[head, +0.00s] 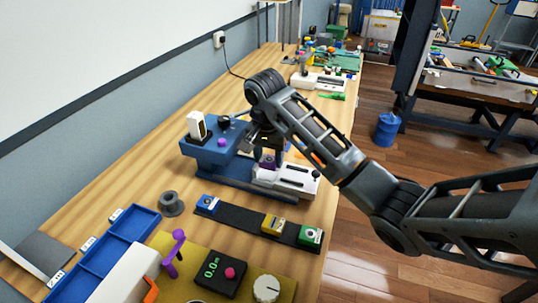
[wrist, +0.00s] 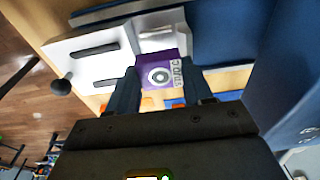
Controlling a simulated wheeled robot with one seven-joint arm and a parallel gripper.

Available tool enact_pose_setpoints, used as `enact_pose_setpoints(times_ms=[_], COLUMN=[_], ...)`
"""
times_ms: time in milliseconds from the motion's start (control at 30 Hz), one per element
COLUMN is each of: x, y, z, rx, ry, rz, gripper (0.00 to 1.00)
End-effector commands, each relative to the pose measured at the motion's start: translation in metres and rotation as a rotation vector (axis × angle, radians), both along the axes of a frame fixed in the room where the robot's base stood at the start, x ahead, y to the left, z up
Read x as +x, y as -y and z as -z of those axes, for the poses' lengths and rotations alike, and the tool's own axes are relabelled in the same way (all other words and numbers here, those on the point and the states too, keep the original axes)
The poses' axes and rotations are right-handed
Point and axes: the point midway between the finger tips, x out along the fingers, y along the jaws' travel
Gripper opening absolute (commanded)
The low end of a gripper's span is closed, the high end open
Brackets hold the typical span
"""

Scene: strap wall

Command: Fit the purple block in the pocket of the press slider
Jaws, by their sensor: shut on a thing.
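My gripper (head: 267,153) is shut on the purple block (head: 267,164) beside the blue press (head: 213,150). In the wrist view the purple block (wrist: 160,76) sits between the two dark fingers and shows a white ring mark and lettering. The white press slider (head: 288,181) lies at the near right of the press, on its blue base. In the wrist view the slider (wrist: 88,46) is just beyond and left of the block, with a pale recess (wrist: 158,36) directly past the block. I cannot tell whether the block touches the slider. The gripper partly hides the press.
A dark strip with blue (head: 207,204), yellow (head: 272,224) and green (head: 310,237) blocks lies in front of the press. A grey spool (head: 171,204) and blue trays (head: 115,255) stand at the left. The wall runs along the bench's left side.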

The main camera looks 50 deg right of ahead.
Motion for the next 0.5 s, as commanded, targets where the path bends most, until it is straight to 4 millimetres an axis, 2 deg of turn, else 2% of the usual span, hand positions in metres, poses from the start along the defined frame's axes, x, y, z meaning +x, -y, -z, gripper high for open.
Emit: enact_pose_setpoints(times_ms=[367, 400, 500], x=[-0.0006, -0.0009, -0.0012], y=[0.0002, 0.0, -0.0001], z=[0.009, 0.0099, 0.0109], rx=[-0.001, 0.0, 0.001], ry=[-0.003, -0.004, -0.005], rz=[0.002, 0.002, 0.003], gripper=[0.02, 0.54, 0.64])
